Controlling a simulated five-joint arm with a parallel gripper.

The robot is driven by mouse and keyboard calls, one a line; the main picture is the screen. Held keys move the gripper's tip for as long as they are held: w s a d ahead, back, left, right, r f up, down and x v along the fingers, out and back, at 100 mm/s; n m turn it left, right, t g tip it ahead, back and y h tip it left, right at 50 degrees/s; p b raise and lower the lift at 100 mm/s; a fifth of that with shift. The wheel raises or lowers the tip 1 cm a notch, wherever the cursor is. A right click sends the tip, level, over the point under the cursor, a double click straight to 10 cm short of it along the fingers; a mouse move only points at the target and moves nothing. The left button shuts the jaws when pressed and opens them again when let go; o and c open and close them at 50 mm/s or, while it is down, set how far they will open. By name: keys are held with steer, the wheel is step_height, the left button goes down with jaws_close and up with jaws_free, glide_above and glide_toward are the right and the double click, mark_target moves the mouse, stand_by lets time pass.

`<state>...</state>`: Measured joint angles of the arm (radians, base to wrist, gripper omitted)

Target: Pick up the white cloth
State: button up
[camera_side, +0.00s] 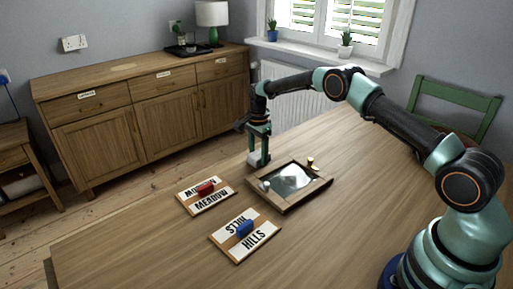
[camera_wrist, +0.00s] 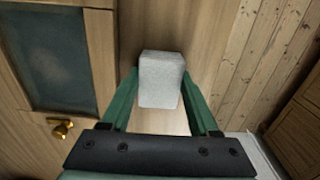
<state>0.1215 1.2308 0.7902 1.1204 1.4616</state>
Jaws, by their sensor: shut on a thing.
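The white cloth (camera_wrist: 160,80) looks like a pale grey-white block between my gripper's two green fingers in the wrist view. In the side view the white cloth (camera_side: 254,160) shows low beside the far left corner of a framed glass panel, near the table's far edge. My gripper (camera_side: 260,152) points down and is shut on it; the fingers also show in the wrist view (camera_wrist: 160,92). Part of the cloth is hidden by the fingers in the side view. I cannot tell whether it touches the table.
The wooden-framed glass panel (camera_side: 293,177), with a brass knob (camera_side: 311,161), lies beside my gripper. A MEADOW board (camera_side: 211,200) bears a red block (camera_side: 205,188). A HILLS board (camera_side: 259,240) bears a blue block (camera_side: 244,228). The table's front left is clear.

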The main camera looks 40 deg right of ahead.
mark_target(259, 154)
steer(key=shift+r, duration=0.15)
step_height(259, 154, up, 20)
stand_by(0.4)
steer(key=o, duration=0.7)
steer(key=shift+f, duration=0.2)
steer(key=c, duration=0.5)
